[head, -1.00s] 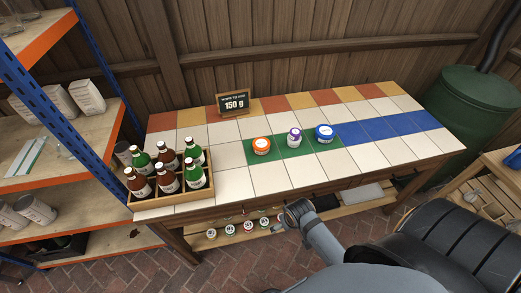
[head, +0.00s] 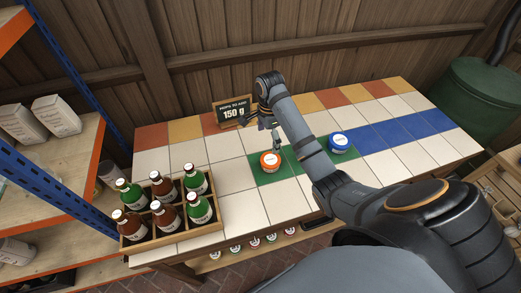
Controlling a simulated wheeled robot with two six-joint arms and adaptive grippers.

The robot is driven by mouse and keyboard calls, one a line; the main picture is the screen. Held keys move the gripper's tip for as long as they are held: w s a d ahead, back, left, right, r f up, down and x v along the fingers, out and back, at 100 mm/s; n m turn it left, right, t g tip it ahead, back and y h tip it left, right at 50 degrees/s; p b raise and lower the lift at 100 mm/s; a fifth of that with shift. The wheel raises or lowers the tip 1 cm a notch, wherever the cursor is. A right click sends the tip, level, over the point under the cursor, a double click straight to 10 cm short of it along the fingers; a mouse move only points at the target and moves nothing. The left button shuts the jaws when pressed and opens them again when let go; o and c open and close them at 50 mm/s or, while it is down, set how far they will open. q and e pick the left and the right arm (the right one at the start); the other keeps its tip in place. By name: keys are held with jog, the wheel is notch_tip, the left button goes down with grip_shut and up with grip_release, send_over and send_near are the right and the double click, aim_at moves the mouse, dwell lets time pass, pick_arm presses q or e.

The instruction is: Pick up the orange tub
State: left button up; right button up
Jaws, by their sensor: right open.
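My left gripper is not in view.
My arm hides the purple-lidded tub's place. A wooden crate (head: 170,238) of brown and green bottles stands at the left. White tiles (head: 226,175) between are clear.

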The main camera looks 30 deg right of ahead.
aim_at(272, 159)
jog(key=shift+s+b, duration=0.55)
jog(key=shift+s, duration=0.6)
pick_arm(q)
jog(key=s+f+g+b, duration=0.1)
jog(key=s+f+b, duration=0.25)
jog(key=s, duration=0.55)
pick_arm(e)
jog(key=f, duration=0.2)
jog(key=shift+s+f, duration=0.25)
jog(key=shift+f, duration=0.1)
jog(key=shift+w+f+b, duration=0.3)
jog(key=shift+f+b, duration=0.05)
jog(key=shift+f, duration=0.75)
jog(key=shift+s+d+f+b, duration=0.1)
jog(key=shift+s+f+b, duration=0.05)
jog(key=shift+f+b, duration=0.6)
notch_tip(272, 159, down, 3)
jog(key=shift+d+f, duration=0.1)
jog(key=c, duration=1.3)
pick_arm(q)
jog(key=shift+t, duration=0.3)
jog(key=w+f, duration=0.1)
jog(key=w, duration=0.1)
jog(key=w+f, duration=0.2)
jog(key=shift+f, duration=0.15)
